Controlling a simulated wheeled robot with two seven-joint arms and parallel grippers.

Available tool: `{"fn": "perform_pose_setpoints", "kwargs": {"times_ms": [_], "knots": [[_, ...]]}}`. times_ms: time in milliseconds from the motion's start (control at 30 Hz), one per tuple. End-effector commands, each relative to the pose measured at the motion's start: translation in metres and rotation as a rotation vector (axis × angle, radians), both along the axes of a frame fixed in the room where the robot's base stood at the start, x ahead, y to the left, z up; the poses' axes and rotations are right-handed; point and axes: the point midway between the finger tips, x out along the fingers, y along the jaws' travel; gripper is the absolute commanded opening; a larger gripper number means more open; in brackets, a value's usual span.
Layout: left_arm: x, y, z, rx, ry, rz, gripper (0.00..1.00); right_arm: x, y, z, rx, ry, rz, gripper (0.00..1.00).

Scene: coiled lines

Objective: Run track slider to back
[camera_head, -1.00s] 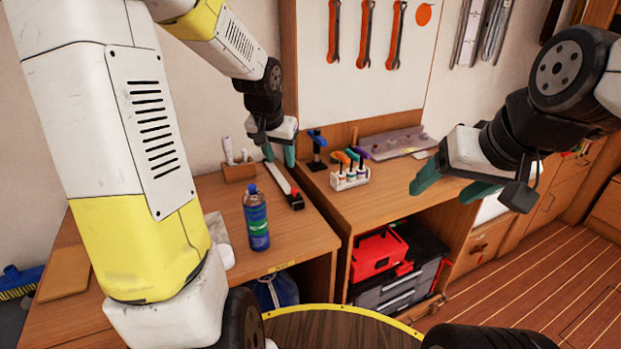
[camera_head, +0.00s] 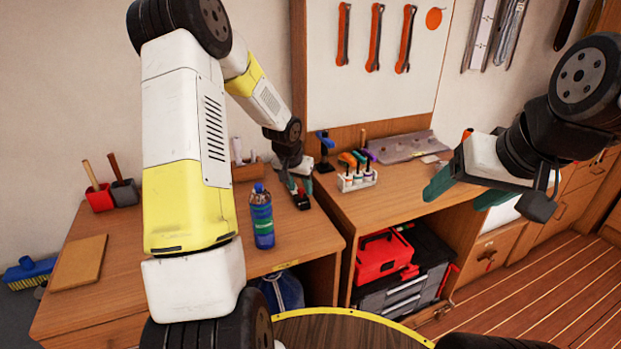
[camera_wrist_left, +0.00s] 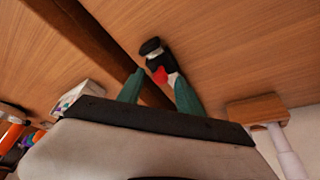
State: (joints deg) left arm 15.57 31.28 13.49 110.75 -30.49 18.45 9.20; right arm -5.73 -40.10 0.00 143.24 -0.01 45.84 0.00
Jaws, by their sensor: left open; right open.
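The track is a narrow rail lying on the left bench, mostly hidden by my left gripper. Its black end (camera_head: 302,203) shows at the front, and also in the left wrist view (camera_wrist_left: 150,47). The red slider (camera_head: 299,191) sits close to that front end; it also shows in the left wrist view (camera_wrist_left: 160,75). My left gripper (camera_head: 299,183) is open, pointing down over the rail, its green fingertips on either side of the slider. Whether they touch it cannot be told. My right gripper (camera_head: 454,201) is open and empty, in front of the right bench.
A wooden block (camera_head: 247,171) is behind to the left. The left bench's front is mostly clear.

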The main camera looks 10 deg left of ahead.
Motion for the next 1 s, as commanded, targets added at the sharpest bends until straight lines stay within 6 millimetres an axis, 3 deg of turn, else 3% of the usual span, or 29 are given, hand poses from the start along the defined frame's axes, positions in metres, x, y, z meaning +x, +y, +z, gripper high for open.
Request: {"fn": "perform_pose_setpoints", "kwargs": {"times_ms": [267, 467, 1000], "knots": [[0.0008, 0.0000, -0.0011, -0.001, -0.001, 0.001, 0.41, 0.0000, 0.0000, 0.0000, 0.000, 0.000, 0.000, 0.70], [0.0006, 0.0000, -0.0011, 0.000, -0.001, 0.000, 0.01, 0.0000, 0.0000, 0.0000, 0.000, 0.000, 0.000, 0.70], [0.0004, 0.0001, -0.0009, 0.000, 0.000, 0.000, 0.00, 0.0000, 0.0000, 0.0000, 0.000, 0.000, 0.000, 0.70]]}}
